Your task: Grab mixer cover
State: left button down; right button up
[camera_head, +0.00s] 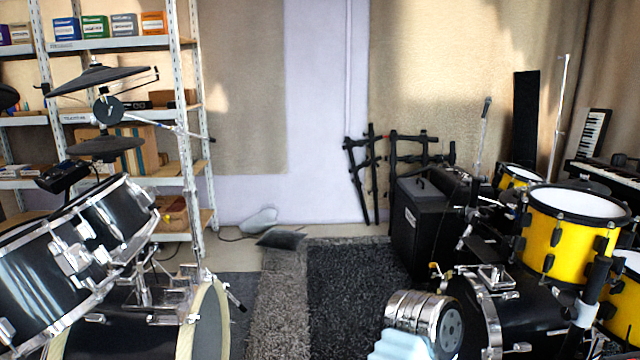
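I cannot pick out a mixer cover in the head view. A black box-like unit (65,176) is mounted above the left drum kit, and a large black case (425,220) stands right of centre; I cannot tell whether either is a mixer or bears a cover. A silver ringed part (415,312) with a pale blue piece (398,346) shows at the bottom edge, and I cannot tell what it belongs to. Neither my left nor my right gripper can be made out.
A black drum kit (110,215) fills the left, a yellow one (562,235) the right. Shelves (185,120) stand behind the left kit. A dark carpet (350,275) leaves a clear lane between the kits. A dark cushion (280,239) lies at its far end. A keyboard (605,172) is far right.

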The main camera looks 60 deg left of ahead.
aim_at(419, 189)
jog(key=u, duration=1.35)
jog(key=i+j+u, duration=0.2)
jog(key=i+u, duration=0.15)
jog(key=i, duration=0.5)
jog(key=i+u, duration=0.35)
jog(key=i, duration=0.45)
jog(key=i+z, duration=0.15)
jog(key=i, duration=0.4)
jog(key=i+j+z, duration=0.15)
jog(key=i, duration=0.4)
jog(key=i+j+z, duration=0.1)
jog(key=z, duration=0.3)
jog(key=i+j+z, duration=0.2)
jog(key=i+z, duration=0.15)
jog(key=i+j+z, duration=0.15)
jog(key=z, duration=0.25)
jog(key=i+j+z, duration=0.15)
jog(key=j+z, duration=0.25)
jog(key=l, duration=0.1)
